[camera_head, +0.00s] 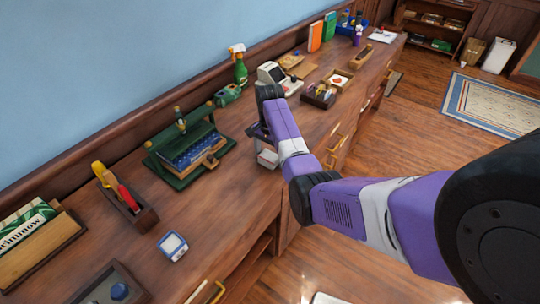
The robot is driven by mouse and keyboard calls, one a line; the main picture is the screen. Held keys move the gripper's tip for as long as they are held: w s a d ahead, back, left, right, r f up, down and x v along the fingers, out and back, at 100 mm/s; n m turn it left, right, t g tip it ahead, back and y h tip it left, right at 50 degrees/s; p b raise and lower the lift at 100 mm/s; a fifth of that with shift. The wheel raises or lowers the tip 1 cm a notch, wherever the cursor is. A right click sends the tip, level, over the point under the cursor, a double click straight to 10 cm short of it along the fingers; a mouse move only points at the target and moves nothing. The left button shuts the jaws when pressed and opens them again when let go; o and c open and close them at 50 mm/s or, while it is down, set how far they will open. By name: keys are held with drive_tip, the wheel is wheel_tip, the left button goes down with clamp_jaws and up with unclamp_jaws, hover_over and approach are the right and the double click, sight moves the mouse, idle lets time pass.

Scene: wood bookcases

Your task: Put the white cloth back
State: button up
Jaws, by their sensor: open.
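My gripper (259,133) is over the front part of the long wooden counter (215,200), at the end of my purple and white arm. It is open, and its fingers are small and partly hidden by my wrist. A small white thing (268,158) lies on the counter just below my gripper, partly covered by the arm. It may be the white cloth, but I cannot tell for sure. No grip on it shows.
A green stand (180,172) with tools is left of my gripper. A wooden tool box (128,205) and a small blue-white item (172,246) are nearer. A green spray bottle (240,72) and a white machine (277,78) stand behind. A rug (495,105) lies on the floor.

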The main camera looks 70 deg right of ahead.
sight(270, 154)
drive_tip(key=shift+r, duration=0.1)
wheel_tip(270, 154, up, 12)
drive_tip(key=p, duration=0.2)
idle(0.8)
